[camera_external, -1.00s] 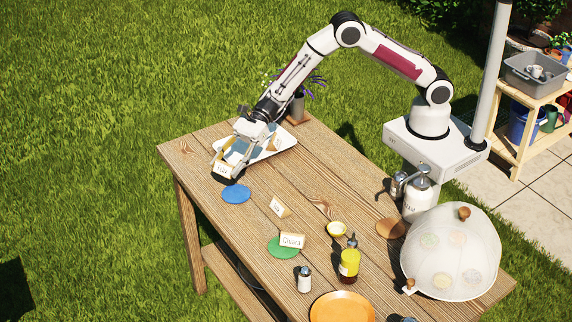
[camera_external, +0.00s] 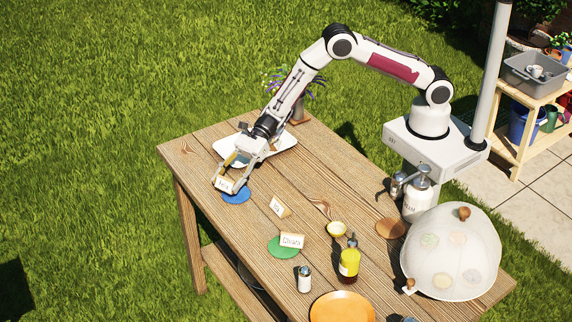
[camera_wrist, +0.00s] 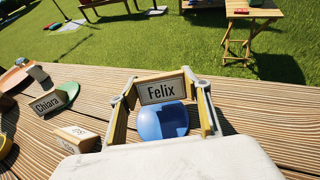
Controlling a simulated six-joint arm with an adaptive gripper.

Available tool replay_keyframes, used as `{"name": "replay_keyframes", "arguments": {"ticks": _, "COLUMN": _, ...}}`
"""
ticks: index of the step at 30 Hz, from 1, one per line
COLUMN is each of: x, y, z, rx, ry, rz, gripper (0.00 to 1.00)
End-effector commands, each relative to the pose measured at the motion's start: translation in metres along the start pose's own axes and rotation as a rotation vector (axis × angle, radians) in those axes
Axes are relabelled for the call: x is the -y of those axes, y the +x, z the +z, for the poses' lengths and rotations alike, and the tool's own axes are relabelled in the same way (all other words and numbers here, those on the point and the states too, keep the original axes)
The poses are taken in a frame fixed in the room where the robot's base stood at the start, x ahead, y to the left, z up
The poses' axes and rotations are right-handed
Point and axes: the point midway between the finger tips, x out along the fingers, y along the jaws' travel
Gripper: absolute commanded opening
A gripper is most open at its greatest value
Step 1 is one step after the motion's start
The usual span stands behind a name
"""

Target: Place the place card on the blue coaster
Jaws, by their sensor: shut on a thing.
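My gripper (camera_external: 227,184) is shut on a small place card (camera_external: 224,183) with a light face and wooden edges. In the wrist view the card reads "Felix" (camera_wrist: 162,91) and sits upright between the two fingertips. The blue coaster (camera_external: 236,197) is a flat round disc on the table. The card and fingers cover part of it in the external view. In the wrist view the coaster (camera_wrist: 160,124) shows just below the card, between the fingers. I cannot tell whether the card touches the coaster.
A "Chiara" card (camera_external: 291,240) stands on a green coaster (camera_external: 279,251). Another card (camera_external: 279,206) stands between the two coasters. A white tray (camera_external: 285,142) lies behind my gripper.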

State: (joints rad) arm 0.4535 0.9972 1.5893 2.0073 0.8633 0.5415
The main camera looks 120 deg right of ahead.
Motion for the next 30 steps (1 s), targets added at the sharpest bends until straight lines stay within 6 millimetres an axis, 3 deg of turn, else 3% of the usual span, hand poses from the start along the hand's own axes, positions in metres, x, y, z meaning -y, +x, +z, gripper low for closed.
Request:
{"name": "replay_keyframes", "arguments": {"ticks": 5, "x": 0.000, "y": 0.001, "z": -0.004, "rx": -0.001, "ry": 0.001, "rz": 0.000, "gripper": 0.30}}
{"name": "replay_keyframes", "arguments": {"ticks": 16, "x": 0.000, "y": 0.013, "z": -0.033, "rx": -0.001, "ry": 0.000, "rz": 0.000, "gripper": 0.30}}
{"name": "replay_keyframes", "arguments": {"ticks": 30, "x": 0.000, "y": 0.015, "z": -0.036, "rx": 0.000, "ry": 0.000, "rz": 0.000, "gripper": 0.30}}
